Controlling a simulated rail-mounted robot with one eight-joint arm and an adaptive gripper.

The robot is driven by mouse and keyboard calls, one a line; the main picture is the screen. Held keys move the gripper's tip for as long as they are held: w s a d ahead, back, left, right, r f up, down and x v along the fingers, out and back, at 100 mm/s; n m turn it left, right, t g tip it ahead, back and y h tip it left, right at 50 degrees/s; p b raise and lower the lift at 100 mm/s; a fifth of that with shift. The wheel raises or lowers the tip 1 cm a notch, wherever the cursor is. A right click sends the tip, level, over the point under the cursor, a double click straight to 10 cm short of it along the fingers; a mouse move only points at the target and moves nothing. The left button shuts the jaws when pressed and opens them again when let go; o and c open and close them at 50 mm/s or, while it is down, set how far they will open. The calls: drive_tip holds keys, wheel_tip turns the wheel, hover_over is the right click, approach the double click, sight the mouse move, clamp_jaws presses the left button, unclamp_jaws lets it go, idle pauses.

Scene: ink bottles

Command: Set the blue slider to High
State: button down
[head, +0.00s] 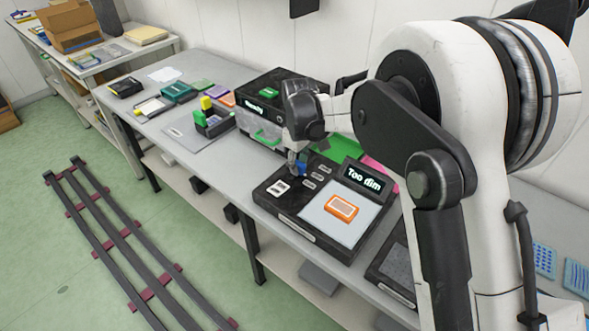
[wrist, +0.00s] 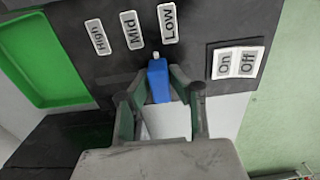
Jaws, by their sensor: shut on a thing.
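The blue slider (wrist: 158,82) is between the two fingers of my gripper (wrist: 155,90) in the wrist view. Its pale tip points toward the Low label (wrist: 168,23), which is the nearest label. The Mid label (wrist: 133,30) and the High label (wrist: 97,37) lie further left in that view. In the head view a bit of the blue slider (head: 302,169) shows beside my gripper (head: 295,163), on the black control device (head: 280,205). My gripper is shut on the slider. The slider's track is partly hidden by the fingers.
The device's screen (head: 363,178) reads "Too dim". An orange-framed piece (head: 341,208) lies on its pale panel (head: 318,210). The On/Off switch (wrist: 237,63) is right of the slider in the wrist view. A black box (head: 262,112) with green parts stands behind.

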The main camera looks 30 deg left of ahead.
sight(312, 160)
drive_tip(key=w, duration=0.4)
drive_tip(key=w+b, duration=0.1)
drive_tip(key=w, duration=0.1)
drive_tip(key=shift+w+d, duration=0.25)
drive_tip(key=c, duration=1.6)
unclamp_jaws()
drive_tip(key=shift+w, duration=0.1)
drive_tip(key=shift+r, duration=0.1)
wheel_tip(312, 160, up, 12)
drive_tip(key=shift+f, duration=0.1)
